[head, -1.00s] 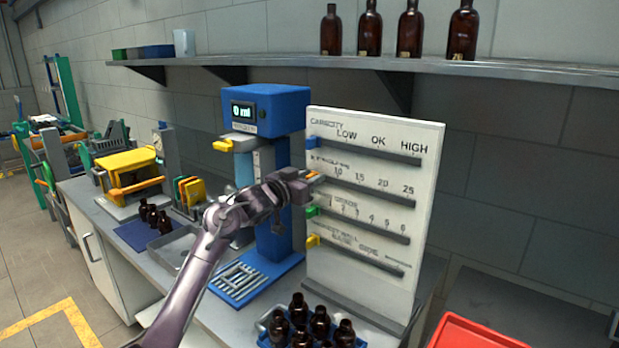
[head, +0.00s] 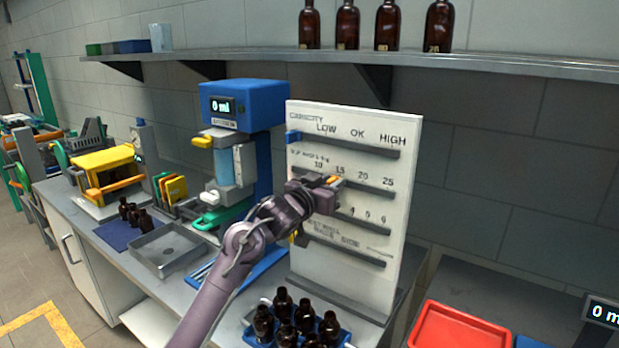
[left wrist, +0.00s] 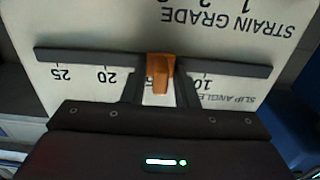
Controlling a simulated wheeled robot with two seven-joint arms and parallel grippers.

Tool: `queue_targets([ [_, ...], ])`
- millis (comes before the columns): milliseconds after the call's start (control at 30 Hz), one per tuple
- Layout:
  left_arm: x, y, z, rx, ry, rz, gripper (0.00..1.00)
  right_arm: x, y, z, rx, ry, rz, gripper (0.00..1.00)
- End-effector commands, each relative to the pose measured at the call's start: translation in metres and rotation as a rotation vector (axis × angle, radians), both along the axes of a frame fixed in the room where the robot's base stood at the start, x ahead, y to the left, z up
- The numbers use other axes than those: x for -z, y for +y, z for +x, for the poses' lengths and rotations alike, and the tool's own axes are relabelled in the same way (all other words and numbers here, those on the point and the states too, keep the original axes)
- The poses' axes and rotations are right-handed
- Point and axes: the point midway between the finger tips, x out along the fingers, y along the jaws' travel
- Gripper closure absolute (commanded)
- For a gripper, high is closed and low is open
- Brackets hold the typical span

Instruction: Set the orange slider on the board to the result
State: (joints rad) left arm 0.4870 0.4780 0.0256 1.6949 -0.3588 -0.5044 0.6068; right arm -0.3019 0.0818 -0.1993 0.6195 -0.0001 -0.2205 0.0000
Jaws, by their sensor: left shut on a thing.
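The white board (head: 340,285) stands on the bench with several horizontal slots. The orange slider (head: 334,180) is in the second slot, marked 10 to 25. My left gripper (head: 328,188) is shut on it. In the left wrist view, which is upside down, the orange slider (left wrist: 160,73) is between the two fingers, about midway between the 20 and 10 marks. The 15 label there is mostly hidden. The blue slider (head: 293,137) is at the left end of the top slot. My gripper hides the green slider. My right gripper is not in view.
A blue machine (head: 255,100) with a display reading 0 ml stands left of the board. Brown bottles in a blue rack (head: 285,325) stand in front of the board. A red tray (head: 465,335) is at the lower right. More bottles stand on the shelf (head: 470,62).

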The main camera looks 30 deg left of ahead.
Motion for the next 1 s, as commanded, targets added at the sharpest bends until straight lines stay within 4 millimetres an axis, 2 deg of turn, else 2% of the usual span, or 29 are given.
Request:
queue_targets([
  [100,0.0,-0.006,-0.001,0.001,0.0,0.001,1.0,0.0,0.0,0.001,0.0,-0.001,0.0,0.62],
  [333,0.0,-0.006,-0.001,0.0,0.0,0.001,1.0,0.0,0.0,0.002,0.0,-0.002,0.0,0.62],
  [367,0.0,-0.005,-0.001,0.0,0.0,0.001,0.72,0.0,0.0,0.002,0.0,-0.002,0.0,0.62],
  [433,-0.001,-0.005,-0.001,0.0,0.0,0.0,0.65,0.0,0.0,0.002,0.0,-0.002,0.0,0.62],
  [767,0.0,-0.004,-0.005,-0.001,-0.002,0.0,0.65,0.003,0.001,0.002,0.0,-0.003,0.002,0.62],
  [1000,0.004,-0.002,-0.042,-0.001,-0.001,0.001,0.65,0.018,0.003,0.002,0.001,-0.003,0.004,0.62],
])
